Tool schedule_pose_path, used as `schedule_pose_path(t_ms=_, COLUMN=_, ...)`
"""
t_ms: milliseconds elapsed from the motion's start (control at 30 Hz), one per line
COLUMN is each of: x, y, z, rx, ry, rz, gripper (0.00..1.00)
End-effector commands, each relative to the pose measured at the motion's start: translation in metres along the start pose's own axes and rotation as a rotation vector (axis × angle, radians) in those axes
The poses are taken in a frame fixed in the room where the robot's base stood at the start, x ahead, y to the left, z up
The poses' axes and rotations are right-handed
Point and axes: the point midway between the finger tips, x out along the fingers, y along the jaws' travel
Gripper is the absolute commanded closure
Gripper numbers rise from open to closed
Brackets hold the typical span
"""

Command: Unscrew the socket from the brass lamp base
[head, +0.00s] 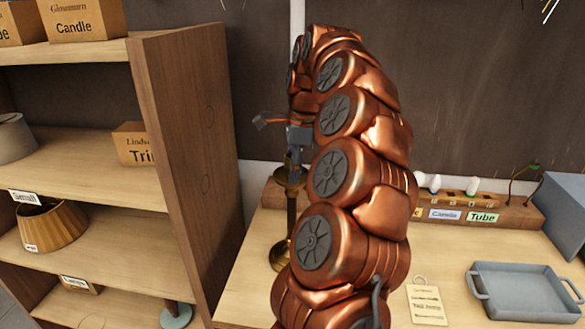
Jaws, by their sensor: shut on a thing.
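The brass lamp base (291,215) stands on the wooden bench, left of my copper-coloured arm. The arm hides part of its stem and foot. My gripper (295,151) is at the top of the lamp base, just above its brass cup. The gripper is small in this view and partly behind my arm. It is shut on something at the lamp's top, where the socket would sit. The socket itself cannot be clearly made out.
A wooden shelf unit (185,150) with boxes and shades stands close on the left. A grey tray (522,292) and a paper tag (427,305) lie on the bench at right. Behind them is a wooden rack (505,208) with bulbs and labels, beside a grey box (562,215).

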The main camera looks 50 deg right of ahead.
Motion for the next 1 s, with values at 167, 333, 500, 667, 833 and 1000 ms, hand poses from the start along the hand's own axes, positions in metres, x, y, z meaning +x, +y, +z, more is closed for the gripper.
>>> schedule_pose_path(t_ms=167, x=-0.0013, y=-0.001, z=-0.0007, rx=-0.073, ry=0.0, rz=0.01, gripper=0.69)
schedule_pose_path(t_ms=333, x=-0.0019, y=-0.0023, z=-0.0024, rx=-0.232, ry=0.0, rz=0.034, gripper=0.69)
schedule_pose_path(t_ms=500, x=-0.0017, y=-0.0031, z=-0.0044, rx=-0.392, ry=0.001, rz=0.059, gripper=0.69)
schedule_pose_path(t_ms=667, x=-0.0017, y=-0.0038, z=-0.0063, rx=-0.54, ry=0.001, rz=0.08, gripper=0.69)
schedule_pose_path(t_ms=833, x=-0.0025, y=-0.0045, z=-0.0077, rx=-0.663, ry=0.001, rz=0.097, gripper=0.69)
schedule_pose_path(t_ms=1000, x=-0.0025, y=-0.0043, z=-0.008, rx=-0.696, ry=0.001, rz=0.102, gripper=0.69)
